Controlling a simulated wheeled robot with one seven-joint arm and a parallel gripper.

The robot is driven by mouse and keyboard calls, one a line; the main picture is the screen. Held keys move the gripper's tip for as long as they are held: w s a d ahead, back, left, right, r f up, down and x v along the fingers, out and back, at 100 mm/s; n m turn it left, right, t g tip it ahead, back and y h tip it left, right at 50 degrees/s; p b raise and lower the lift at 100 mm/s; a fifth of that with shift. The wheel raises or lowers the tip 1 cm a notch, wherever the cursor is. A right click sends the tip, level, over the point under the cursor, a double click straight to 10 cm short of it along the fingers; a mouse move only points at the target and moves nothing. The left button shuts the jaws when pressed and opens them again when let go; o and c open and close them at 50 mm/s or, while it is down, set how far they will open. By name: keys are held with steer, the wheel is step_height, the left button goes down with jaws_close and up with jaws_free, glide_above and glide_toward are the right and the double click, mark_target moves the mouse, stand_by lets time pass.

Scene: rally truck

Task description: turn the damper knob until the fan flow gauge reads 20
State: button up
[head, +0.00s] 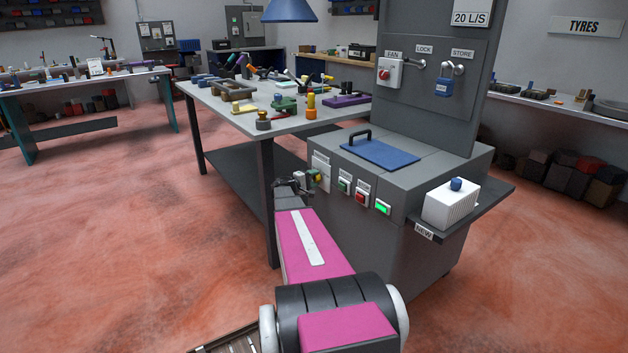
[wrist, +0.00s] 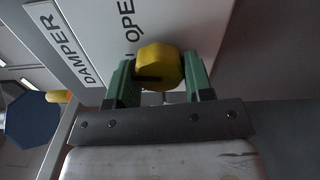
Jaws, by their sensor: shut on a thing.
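The yellow damper knob (wrist: 160,62) sits on a pale plate (wrist: 105,30) marked DAMPER and OPEN in the wrist view. My gripper (wrist: 160,80) has its two green fingers on either side of the knob and is shut on it. A dark line shows on the knob's face. In the head view the knob (head: 318,177) is small at the cabinet's left front, with my gripper (head: 310,180) at it. A white card (head: 471,18) reading 20 L/S is at the top of the panel, cut by the frame edge. No gauge needle shows.
The grey cabinet (head: 440,170) has green and red buttons (head: 361,198) right of the knob. A shelf (head: 484,205) with a white filter block (head: 450,204) juts out right. A workbench (head: 225,110) with loose parts stands behind left. The floor at left is clear.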

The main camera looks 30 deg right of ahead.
stand_by(0.3)
steer(key=o, duration=0.9)
steer(key=shift+a, duration=0.1)
steer(key=a, duration=0.7)
steer(key=s+a, duration=0.1)
steer(key=a, duration=0.2)
steer(key=shift+a, duration=0.35)
steer(key=shift+w, duration=0.1)
steer(key=s+a+f+y, duration=0.2)
steer(key=s+a+y, duration=0.4)
steer(key=a, duration=0.5)
steer(key=s+a+f+m+y, duration=0.1)
steer(key=s+a+f+y, duration=0.2)
steer(key=s+a+y, duration=0.3)
steer(key=s+a+f+m+g+y, duration=0.1)
steer(key=s+a+y, duration=0.5)
steer(key=s+a, duration=0.6)
steer(key=shift+s+a+f, duration=0.1)
steer(key=shift+a+f, duration=0.2)
steer(key=shift+a, duration=0.45)
steer(key=shift+a+f, duration=0.3)
steer(key=shift+a, duration=0.4)
steer(key=shift+s+a+f, duration=0.1)
steer(key=shift+a+f, duration=0.2)
steer(key=shift+a, duration=0.45)
